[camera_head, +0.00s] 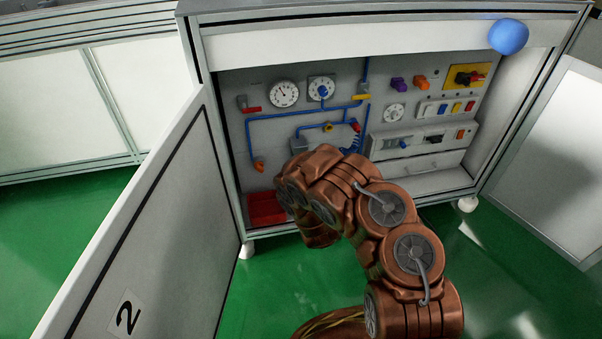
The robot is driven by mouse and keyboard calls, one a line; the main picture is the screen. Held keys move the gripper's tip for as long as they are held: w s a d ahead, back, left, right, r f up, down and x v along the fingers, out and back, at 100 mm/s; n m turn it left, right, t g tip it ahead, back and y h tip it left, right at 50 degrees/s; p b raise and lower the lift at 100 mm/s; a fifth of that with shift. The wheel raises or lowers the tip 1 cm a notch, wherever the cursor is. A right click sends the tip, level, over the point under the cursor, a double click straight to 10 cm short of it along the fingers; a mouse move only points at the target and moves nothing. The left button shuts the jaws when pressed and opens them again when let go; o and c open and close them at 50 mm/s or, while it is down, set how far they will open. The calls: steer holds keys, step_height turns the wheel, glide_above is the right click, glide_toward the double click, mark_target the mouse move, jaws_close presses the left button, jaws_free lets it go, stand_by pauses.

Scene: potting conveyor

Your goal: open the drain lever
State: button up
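The open cabinet holds a grey panel (230,85) with blue pipes and several small coloured levers. A red lever (251,109) is at the left, a yellow lever (361,97) at the upper middle, a small yellow handle (328,127) and a red handle (356,127) lower down. An orange piece (258,165) sits at the lower end of the left pipe, above a red tray (262,211). I cannot tell which one is the drain lever. My copper-coloured arm reaches up to the panel's lower middle and covers part of it. My gripper cannot be made out.
The white cabinet door marked 2 (160,235) stands open at the left; another white panel (560,150) stands at the right. Gauges, switches and a yellow-backed knob (466,77) fill the panel. A blue ball (508,37) is at the cabinet's top right. Green floor is clear.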

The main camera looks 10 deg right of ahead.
steer(key=shift+a, duration=0.15)
steer(key=o, duration=1.1)
steer(key=shift+o, duration=0.3)
steer(key=s, duration=1.2)
